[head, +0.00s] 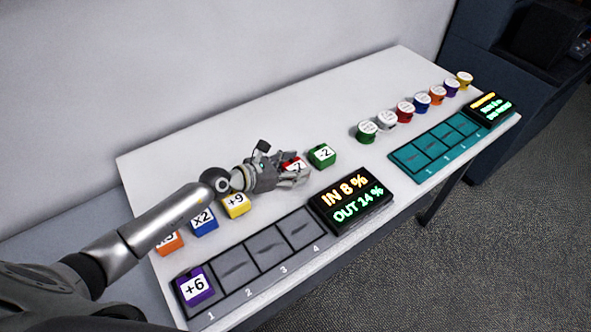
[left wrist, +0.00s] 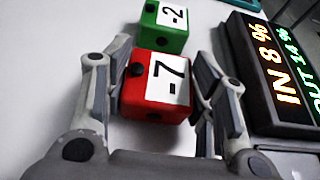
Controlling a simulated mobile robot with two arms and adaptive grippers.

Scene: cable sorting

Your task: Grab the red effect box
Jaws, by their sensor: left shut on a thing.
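The red effect box (left wrist: 150,107), labelled -7, sits between the fingers of my left gripper (left wrist: 172,95) in the left wrist view. In the head view the red box (head: 293,163) is mostly hidden behind my left gripper (head: 298,174), with only part of its red and white top showing. The gripper is shut on the box. The box appears to be at table level; I cannot tell whether it touches the table. My right gripper is not in view.
A green box (head: 322,156) labelled -2 stands just beyond the red one. Yellow (head: 236,205), blue (head: 204,221) and orange (head: 169,243) boxes stand left. A purple box (head: 195,287) is in slot 1 of the grey tray (head: 237,302). A display (head: 350,201) stands right of it.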

